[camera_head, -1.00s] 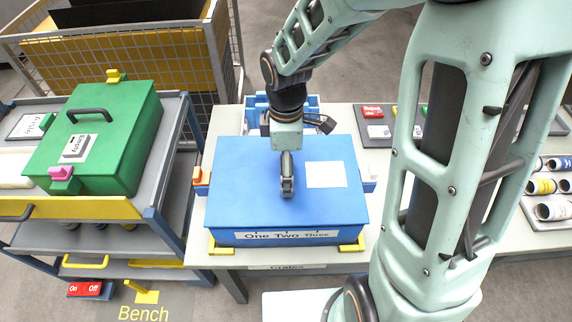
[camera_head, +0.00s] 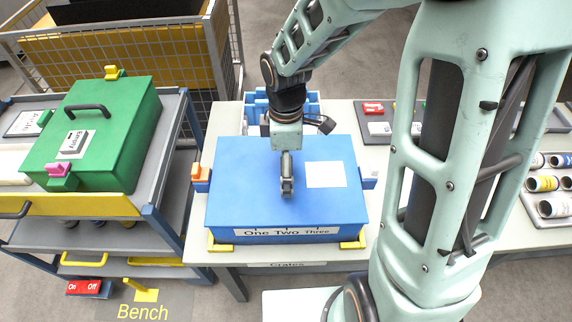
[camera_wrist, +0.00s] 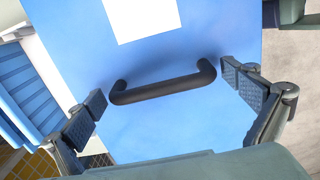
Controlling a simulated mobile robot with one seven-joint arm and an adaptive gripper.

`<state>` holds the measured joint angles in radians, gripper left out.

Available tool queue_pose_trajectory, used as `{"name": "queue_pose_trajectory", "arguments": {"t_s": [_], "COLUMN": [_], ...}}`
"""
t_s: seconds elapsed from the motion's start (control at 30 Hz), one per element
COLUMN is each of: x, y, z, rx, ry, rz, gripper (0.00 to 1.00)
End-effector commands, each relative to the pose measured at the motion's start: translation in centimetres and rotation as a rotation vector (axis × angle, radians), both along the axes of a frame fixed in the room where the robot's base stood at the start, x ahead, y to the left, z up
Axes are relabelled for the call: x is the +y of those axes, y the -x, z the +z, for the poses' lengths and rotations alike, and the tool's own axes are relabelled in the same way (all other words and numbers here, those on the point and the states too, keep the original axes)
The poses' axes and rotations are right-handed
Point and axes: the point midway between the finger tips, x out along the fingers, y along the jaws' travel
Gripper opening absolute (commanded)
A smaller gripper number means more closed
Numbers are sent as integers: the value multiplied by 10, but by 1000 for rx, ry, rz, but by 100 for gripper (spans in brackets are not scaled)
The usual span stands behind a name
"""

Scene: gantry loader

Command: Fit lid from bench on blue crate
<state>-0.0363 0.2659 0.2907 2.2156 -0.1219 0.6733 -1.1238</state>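A blue lid (camera_head: 240,185) with a white square label lies on the blue crate (camera_head: 345,233), covering its top. It looks level; whether it is fully seated I cannot tell. In the wrist view the lid (camera_wrist: 190,130) carries a dark bar handle (camera_wrist: 140,96). My gripper (camera_head: 287,190) points down over the lid's middle. In the wrist view my gripper (camera_wrist: 164,88) is open, its fingers apart beyond the two ends of the handle. The gripper hides the handle in the head view. An orange latch (camera_head: 202,174) and a blue latch (camera_head: 369,178) stick out at the crate's sides.
The crate sits between yellow corner brackets (camera_head: 352,244) on a pale table (camera_head: 195,248). A green lidded crate (camera_head: 125,130) stands on a cart at left. A mesh cage (camera_head: 215,50) stands behind. A tray of rolls (camera_head: 552,207) lies at right.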

Motion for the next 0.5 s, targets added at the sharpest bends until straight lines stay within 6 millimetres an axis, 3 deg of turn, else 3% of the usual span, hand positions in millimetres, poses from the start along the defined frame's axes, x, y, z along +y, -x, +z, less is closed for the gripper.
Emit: {"name": "queue_pose_trajectory", "arguments": {"t_s": [0.27,0.5], "x": [0,0], "y": [-1,-2], "z": [5,48], "rx": [-2,-7], "ry": [-1,-1], "rz": [-1,-1], "gripper": [100,100]}}
